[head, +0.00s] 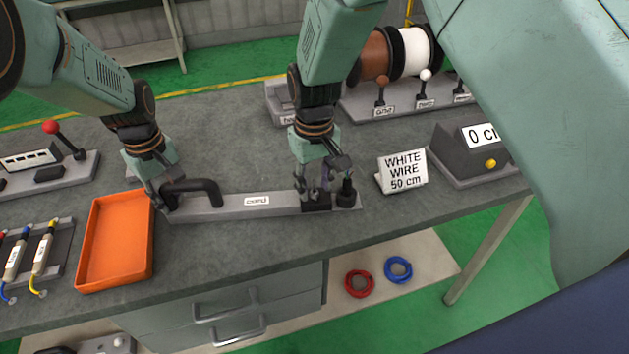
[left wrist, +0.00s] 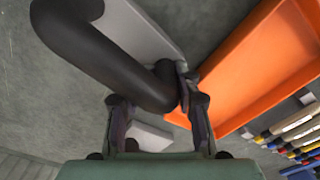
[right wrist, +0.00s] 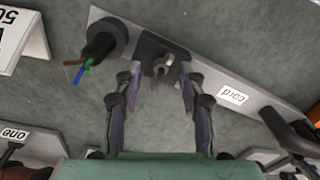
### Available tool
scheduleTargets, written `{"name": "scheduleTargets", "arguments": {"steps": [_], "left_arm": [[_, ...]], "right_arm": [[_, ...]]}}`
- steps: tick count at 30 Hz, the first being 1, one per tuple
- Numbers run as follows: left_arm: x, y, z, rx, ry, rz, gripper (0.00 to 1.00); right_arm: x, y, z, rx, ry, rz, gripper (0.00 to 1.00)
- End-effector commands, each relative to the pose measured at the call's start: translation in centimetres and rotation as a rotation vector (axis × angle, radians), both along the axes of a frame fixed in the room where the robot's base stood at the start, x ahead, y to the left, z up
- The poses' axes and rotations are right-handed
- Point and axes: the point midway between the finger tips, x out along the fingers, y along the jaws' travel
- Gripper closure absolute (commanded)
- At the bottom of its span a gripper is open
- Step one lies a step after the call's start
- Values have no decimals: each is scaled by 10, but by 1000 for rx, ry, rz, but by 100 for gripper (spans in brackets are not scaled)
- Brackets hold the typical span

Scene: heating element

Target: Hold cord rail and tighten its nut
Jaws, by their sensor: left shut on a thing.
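The cord rail (head: 232,209) is a long grey bar lying on the bench, with a label reading "cord" in the right wrist view. A black bent handle (head: 204,187) stands at its left end. A dark clamp block (head: 316,207) with a small grey nut (right wrist: 163,65) sits near its right end. Beside it a black cord end (right wrist: 104,38) shows coloured wires. My left gripper (head: 164,194) is shut on the handle, also in the left wrist view (left wrist: 156,88). My right gripper (head: 316,187) is open above the clamp, its fingers either side of the nut; contact is unclear.
An orange tray (head: 117,240) lies close left of the rail. A "WHITE WIRE 50 cm" sign (head: 402,171) and a dark box with a yellow button (head: 465,155) stand to the right. Wire spools (head: 400,52) are behind. The bench's front edge is near the rail.

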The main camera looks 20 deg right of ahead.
Motion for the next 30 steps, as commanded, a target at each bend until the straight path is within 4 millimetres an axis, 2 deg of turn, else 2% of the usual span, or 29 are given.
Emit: {"name": "scheduleTargets", "arguments": {"steps": [1,15,30], "left_arm": [[-8,0,-14,0,19,-1,100],[-8,0,-14,0,19,-1,100],[-7,0,-14,2,19,-3,100]], "right_arm": [[0,0,-1,0,0,0,60],[0,0,-1,0,0,0,100],[0,-1,-1,0,1,-40,100]]}}
